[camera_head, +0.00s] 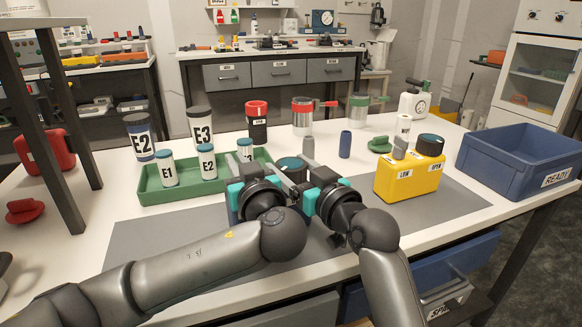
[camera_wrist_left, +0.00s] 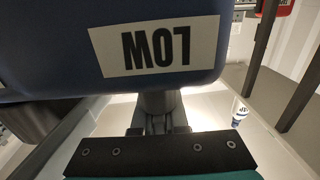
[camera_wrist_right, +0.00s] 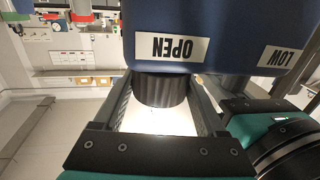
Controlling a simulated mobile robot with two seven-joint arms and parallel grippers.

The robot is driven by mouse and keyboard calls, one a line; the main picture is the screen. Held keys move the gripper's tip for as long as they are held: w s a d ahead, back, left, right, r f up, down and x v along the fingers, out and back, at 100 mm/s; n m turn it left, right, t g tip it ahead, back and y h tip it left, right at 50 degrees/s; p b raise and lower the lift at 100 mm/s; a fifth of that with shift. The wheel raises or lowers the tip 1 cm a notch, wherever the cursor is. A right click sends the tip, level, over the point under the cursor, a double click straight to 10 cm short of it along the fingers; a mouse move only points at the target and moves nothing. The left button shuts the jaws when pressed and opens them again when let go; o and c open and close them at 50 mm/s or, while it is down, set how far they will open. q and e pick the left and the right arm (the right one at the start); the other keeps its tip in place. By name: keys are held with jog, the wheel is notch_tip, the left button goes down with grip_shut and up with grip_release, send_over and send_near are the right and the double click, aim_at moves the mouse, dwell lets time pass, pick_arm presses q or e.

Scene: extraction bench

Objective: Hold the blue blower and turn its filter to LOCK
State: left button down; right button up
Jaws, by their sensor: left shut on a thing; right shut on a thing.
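The blue blower (camera_head: 234,212) stands on the grey mat, mostly hidden behind my grippers in the head view. My right gripper (camera_head: 318,174) is beside the left one. In the right wrist view its two fingers are shut on the black ribbed filter (camera_wrist_right: 162,90), below the casing's OPEN label (camera_wrist_right: 176,49). A LOW label shows further right. No LOCK mark is visible.
A yellow blower-like unit (camera_head: 408,183) stands right of my grippers. A green tray (camera_head: 150,197) with labelled bottles is behind left. A blue READY bin (camera_head: 520,165) stands at the right. The mat's front left (camera_head: 150,235) is free.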

jog(key=shift+f+m+h, duration=0.3)
jog(key=shift+m+h, duration=0.1)
jog(key=shift+h, duration=0.2)
jog(key=o, duration=1)
jog(key=shift+c, duration=0.2)
jog(key=o, duration=0.4)
jog(key=shift+r+t, duration=0.15)
jog(key=shift+t, duration=0.15)
jog(key=shift+c, duration=0.2)
jog(key=shift+r, duration=0.2)
jog(key=shift+f+n+g+y, duration=0.1)
jog(key=shift+n+g+y, duration=0.45)
jog(key=shift+y, duration=0.25)
